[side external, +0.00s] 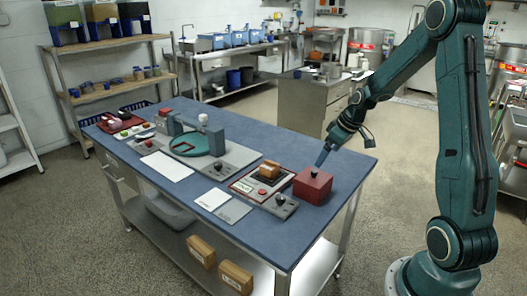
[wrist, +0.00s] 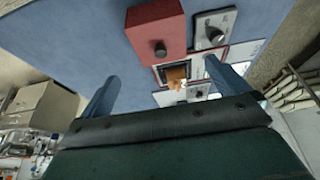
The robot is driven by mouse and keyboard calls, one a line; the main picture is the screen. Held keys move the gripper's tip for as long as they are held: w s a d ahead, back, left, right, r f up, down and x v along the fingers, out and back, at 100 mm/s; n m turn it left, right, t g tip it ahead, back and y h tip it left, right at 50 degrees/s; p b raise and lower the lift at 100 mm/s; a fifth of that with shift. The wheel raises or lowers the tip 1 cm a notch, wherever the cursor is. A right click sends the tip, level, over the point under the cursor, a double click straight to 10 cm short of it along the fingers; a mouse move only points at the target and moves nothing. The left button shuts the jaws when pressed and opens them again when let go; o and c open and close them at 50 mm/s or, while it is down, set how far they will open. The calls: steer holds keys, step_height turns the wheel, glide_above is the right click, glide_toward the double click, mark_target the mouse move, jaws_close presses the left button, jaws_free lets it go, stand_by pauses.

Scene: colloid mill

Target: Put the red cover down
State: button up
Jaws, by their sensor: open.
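The red cover (side external: 312,188) is a box shape with a black knob on top. It appears to rest upright on the blue table near its right end. In the wrist view the red cover (wrist: 155,22) is at the top, with its knob (wrist: 160,49) facing the camera. My gripper (side external: 322,157) is just above the cover, slightly to the right of the knob. In the wrist view my gripper (wrist: 162,85) has its two blue fingers wide apart, with nothing between them, and the knob appears clear of both.
Left of the cover, a red-edged panel (side external: 246,186) carries a brown block (side external: 270,169). A grey control box with a black knob (side external: 281,204) stands in front. A mill with a green round part (side external: 197,144) is farther left. The table's right corner (side external: 355,165) is bare.

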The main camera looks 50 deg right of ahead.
steer(key=s+a+r, duration=0.4)
steer(key=a+r, duration=0.8)
steer(key=a, duration=0.4)
steer(key=s+a+r, duration=0.2)
steer(key=s+a, duration=0.3)
steer(key=s, duration=0.2)
steer(key=s+a+r+t, duration=0.1)
steer(key=s+a, duration=0.4)
steer(key=s, duration=0.2)
steer(key=shift+s+r, duration=0.3)
steer(key=shift+r, duration=0.1)
